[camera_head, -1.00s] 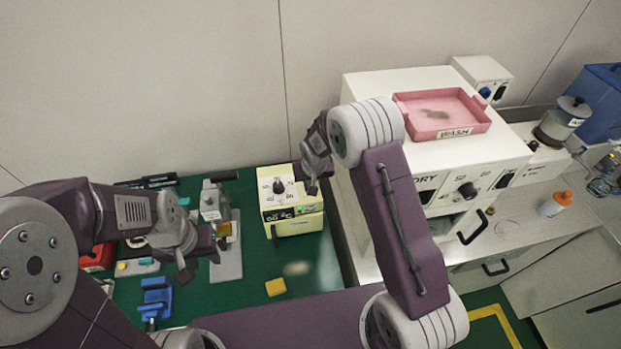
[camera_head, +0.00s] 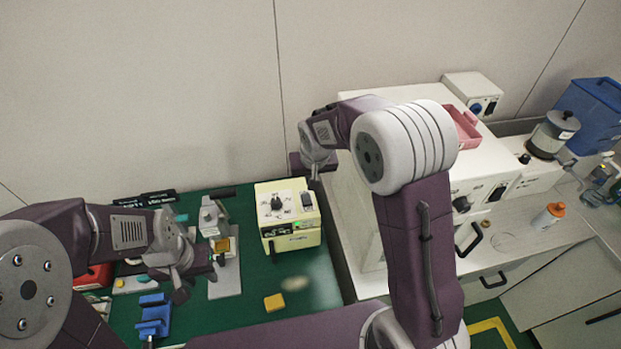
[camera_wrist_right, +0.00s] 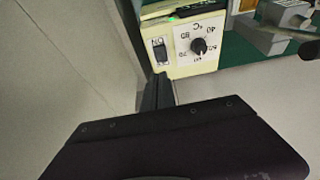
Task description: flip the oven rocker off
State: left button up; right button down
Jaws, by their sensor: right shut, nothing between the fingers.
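A cream box (camera_head: 290,232) with a °C dial (camera_head: 277,205) and a dark rocker (camera_head: 307,200) on top stands on the green mat. In the right wrist view the rocker (camera_wrist_right: 160,50) lies beside the word ON and the dial (camera_wrist_right: 199,46); its tilt is unclear. A white oven cabinet (camera_head: 360,215) at right has another dark rocker (camera_head: 497,192) on its front; my right arm hides much of it. My right gripper (camera_head: 316,174) is shut and empty, just behind the cream box; its fingers also show in the wrist view (camera_wrist_right: 158,92). My left gripper (camera_head: 200,280) is open and empty.
A pink tray (camera_head: 465,130) sits on the cabinet, partly hidden by my arm. A grey stand (camera_head: 225,275), a blue holder (camera_head: 153,318) and a yellow block (camera_head: 274,302) are on the green mat. An orange-capped bottle (camera_head: 548,216) stands on the right bench.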

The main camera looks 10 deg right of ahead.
jog(key=shift+w+r+b, duration=0.1)
jog(key=shift+w+b, duration=0.75)
jog(key=shift+w, duration=0.1)
jog(key=p, duration=0.3)
send_near(306, 195)
jog(key=x, duration=0.5)
jog(key=shift+w, duration=0.1)
jog(key=shift+x, duration=0.8)
